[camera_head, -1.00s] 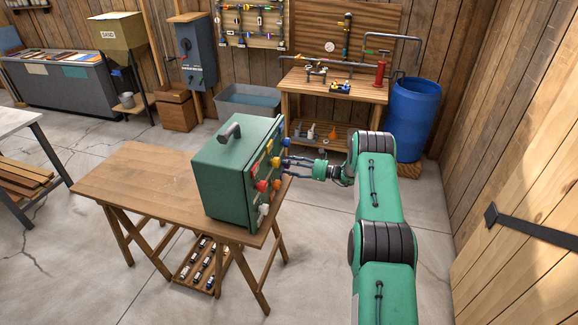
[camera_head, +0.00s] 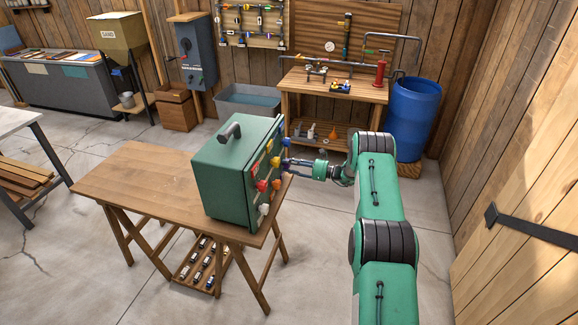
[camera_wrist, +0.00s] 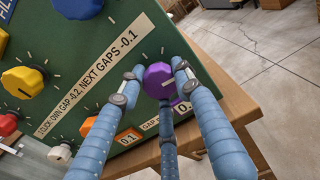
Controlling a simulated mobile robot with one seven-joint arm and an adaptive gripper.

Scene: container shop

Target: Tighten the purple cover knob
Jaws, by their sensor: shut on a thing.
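The purple knob (camera_wrist: 158,80) sits on the green panel (camera_wrist: 90,60) near its edge in the wrist view. My gripper (camera_wrist: 155,88) has its blue fingers closed around this knob, with fingertips on its left, right and lower sides. In the head view my gripper (camera_head: 290,164) reaches from the right to the knobbed face of the green box (camera_head: 224,172). There the purple knob is small and mostly hidden by the fingers. A printed strip (camera_wrist: 100,72) runs across the panel beside the knob.
Yellow (camera_wrist: 22,82), red (camera_wrist: 8,124), white (camera_wrist: 60,154) and orange (camera_wrist: 88,127) knobs sit on the same panel. The box stands at the right end of a wooden table (camera_head: 140,180). A blue barrel (camera_head: 414,118) stands behind my arm. Floor right of the table is open.

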